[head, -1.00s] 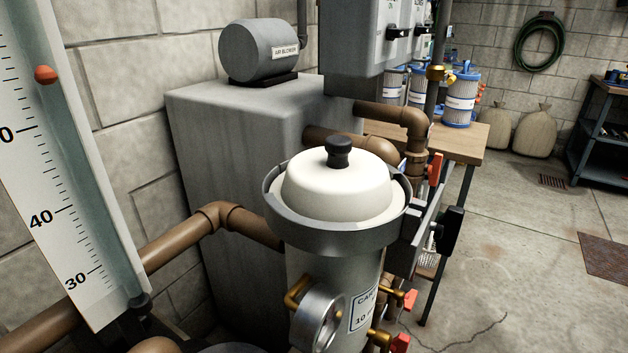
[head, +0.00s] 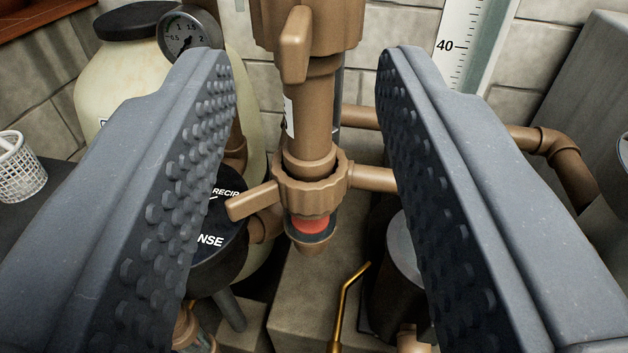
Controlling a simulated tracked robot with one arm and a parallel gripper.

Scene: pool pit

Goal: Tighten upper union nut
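A brown winged union nut (head: 312,190) sits around a vertical pipe in the middle of the head view. Higher up, a larger brown fitting (head: 330,22) with a downward lug is cut off by the top edge; I cannot tell which of the two is the upper union nut. My gripper (head: 303,62) is open and empty. Its two dark, studded fingers stand left and right of the pipe, apparently touching nothing.
A cream tank (head: 118,80) with a pressure gauge (head: 186,34) stands behind the left finger. A black lettered lid (head: 215,250) is below it. A brass bent tube (head: 345,295) rises at the bottom centre. A white scale (head: 470,40) and a horizontal brown pipe (head: 530,138) lie to the right.

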